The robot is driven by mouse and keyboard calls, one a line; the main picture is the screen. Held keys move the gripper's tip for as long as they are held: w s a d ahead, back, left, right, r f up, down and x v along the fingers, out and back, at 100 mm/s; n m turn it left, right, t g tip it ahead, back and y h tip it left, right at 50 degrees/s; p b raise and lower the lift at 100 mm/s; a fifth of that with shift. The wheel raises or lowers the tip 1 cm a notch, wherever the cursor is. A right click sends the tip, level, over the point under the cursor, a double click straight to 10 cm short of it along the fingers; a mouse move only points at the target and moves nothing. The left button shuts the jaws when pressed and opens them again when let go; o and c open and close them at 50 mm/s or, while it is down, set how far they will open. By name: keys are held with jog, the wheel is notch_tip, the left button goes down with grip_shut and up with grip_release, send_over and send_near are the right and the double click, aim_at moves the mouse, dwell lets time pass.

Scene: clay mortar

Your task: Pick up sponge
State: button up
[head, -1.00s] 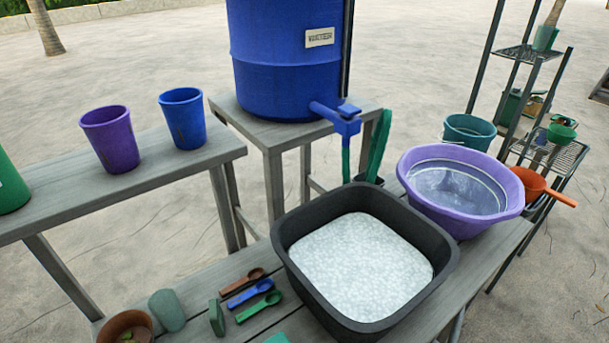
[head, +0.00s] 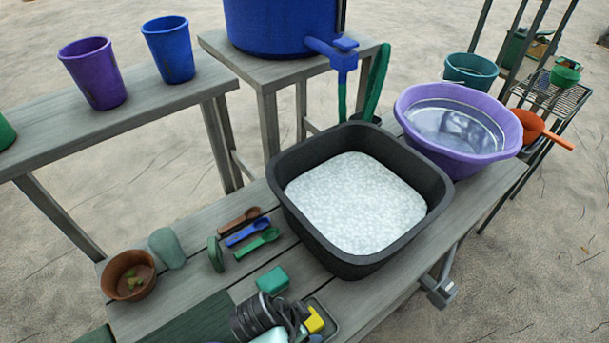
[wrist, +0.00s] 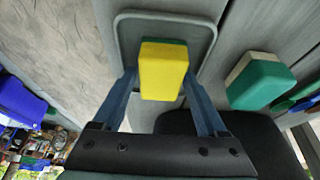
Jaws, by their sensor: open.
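A yellow and green sponge (wrist: 165,72) lies on a dark rimmed tray (wrist: 125,22) in the wrist view. My gripper (wrist: 161,80) is open, with one blue-grey finger on each side of the sponge's near part. I cannot tell whether either finger touches it. In the head view the yellow sponge (head: 315,320) shows at the bottom, on the tray (head: 330,318), partly hidden by a dark ribbed part that looks like my arm. A second block, green and cream, (wrist: 260,80) lies right of the tray in the wrist view; it looks like the green block (head: 272,281) in the head view.
A purple basin (head: 405,105) stands farther back.

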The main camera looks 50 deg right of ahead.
jog(key=shift+c, duration=0.3)
jog(key=c, duration=1)
notch_tip(320, 180, up, 10)
jog(key=shift+p, duration=0.5)
jog(key=shift+c, duration=0.2)
